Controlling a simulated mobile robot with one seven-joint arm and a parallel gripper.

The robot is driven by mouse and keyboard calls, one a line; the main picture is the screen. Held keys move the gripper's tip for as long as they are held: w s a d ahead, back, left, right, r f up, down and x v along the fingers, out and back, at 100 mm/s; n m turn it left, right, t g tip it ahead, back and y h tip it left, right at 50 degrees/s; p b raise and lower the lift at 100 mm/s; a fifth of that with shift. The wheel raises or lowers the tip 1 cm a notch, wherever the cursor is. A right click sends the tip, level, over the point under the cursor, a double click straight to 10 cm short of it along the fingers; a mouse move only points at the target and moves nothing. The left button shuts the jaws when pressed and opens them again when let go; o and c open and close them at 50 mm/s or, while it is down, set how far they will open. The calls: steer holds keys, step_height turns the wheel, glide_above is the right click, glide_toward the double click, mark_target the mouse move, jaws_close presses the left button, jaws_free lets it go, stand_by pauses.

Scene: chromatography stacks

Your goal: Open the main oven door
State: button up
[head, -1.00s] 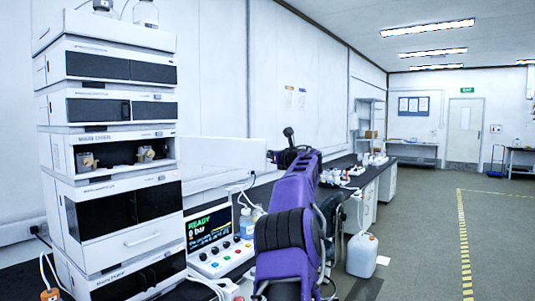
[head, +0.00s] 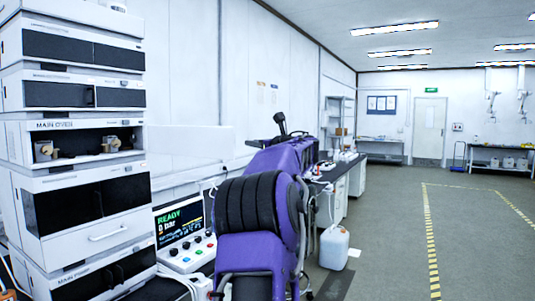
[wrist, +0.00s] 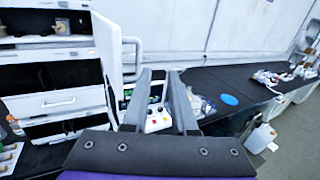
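The main oven (head: 85,123) is the labelled module in the white stack at the left of the head view. Its front is open and shows tan fittings inside. A white panel, seemingly its door, stands swung out to the right (head: 190,150). In the wrist view the door (wrist: 104,45) stands out from the stack, with a white bar handle (wrist: 136,55) on its right side. My gripper (wrist: 159,80) is open and empty, its two dark fingers below and right of the handle, apart from it. In the head view my purple arm hides the fingers.
A control box (head: 185,235) with a lit "READY" screen stands right of the stack. Bottles and small items stand on the dark bench (wrist: 235,85). A white jerrycan (head: 334,248) is on the floor. The floor at the right is open, with yellow-black tape (head: 430,240).

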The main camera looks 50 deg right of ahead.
steer(key=b+v, duration=0.1)
steer(key=v, duration=0.7)
steer(key=shift+s, duration=0.25)
steer(key=shift+w+a, duration=0.1)
steer(key=shift+w, duration=0.05)
